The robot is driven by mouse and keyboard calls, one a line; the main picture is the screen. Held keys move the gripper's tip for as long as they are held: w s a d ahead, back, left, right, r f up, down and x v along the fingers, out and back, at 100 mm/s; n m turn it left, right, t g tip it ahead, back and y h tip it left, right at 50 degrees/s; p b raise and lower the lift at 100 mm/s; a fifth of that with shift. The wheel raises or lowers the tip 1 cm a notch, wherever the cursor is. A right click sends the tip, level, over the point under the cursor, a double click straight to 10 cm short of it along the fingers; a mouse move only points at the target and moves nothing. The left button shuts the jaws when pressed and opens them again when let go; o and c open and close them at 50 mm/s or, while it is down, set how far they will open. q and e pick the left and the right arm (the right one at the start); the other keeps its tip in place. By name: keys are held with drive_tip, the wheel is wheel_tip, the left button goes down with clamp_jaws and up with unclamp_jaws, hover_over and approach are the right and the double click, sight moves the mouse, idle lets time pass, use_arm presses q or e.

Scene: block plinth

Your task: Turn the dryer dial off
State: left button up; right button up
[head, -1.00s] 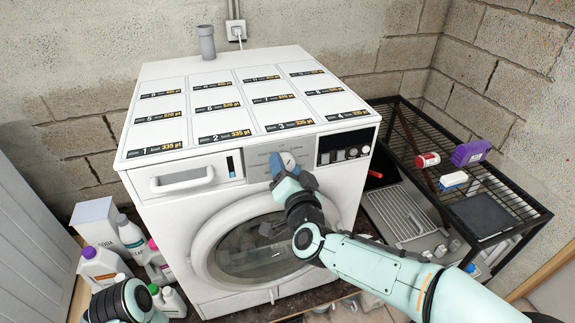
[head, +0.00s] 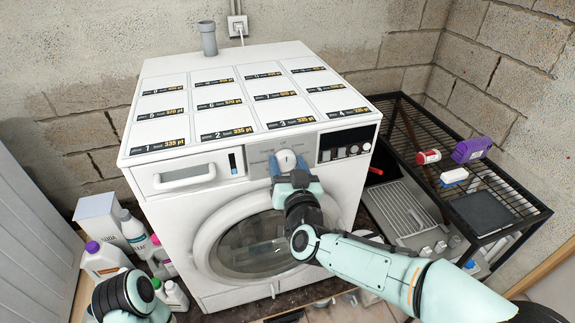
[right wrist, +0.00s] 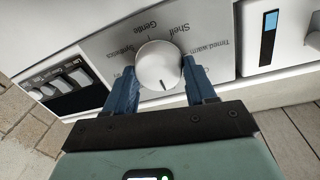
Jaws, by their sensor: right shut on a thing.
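The dryer dial (head: 287,160) is a round white knob on the front panel of the white dryer (head: 170,222). My right gripper (head: 288,174) reaches it from below and in front, its blue fingers on either side of the knob. In the right wrist view the dial (right wrist: 159,66) sits between the fingertips, and the gripper is shut on it. A dark mark on the dial points down in that view, towards the palm. Labels such as "Shelf", "Gentle" and "Timed warm" surround it; some lettering beside the fingers is partly hidden. My left gripper is out of view; only part of my left arm shows.
A detergent drawer (head: 183,176) is left of the dial, and a control panel with buttons (head: 346,145) is right of it. The round door (head: 252,245) is below, behind my right forearm. Bottles (head: 104,259) stand at left; a black rack (head: 408,128) stands at right.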

idle(0.3)
drive_tip(key=o, duration=1)
drive_tip(key=shift+o, duration=0.2)
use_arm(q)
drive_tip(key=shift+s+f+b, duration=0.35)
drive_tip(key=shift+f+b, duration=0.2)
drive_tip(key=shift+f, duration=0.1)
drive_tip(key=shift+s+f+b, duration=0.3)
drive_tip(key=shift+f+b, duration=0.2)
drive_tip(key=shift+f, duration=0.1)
use_arm(e)
drive_tip(key=v, duration=1.3)
drive_tip(key=shift+s+d, duration=0.15)
drive_tip(key=shift+s, duration=0.05)
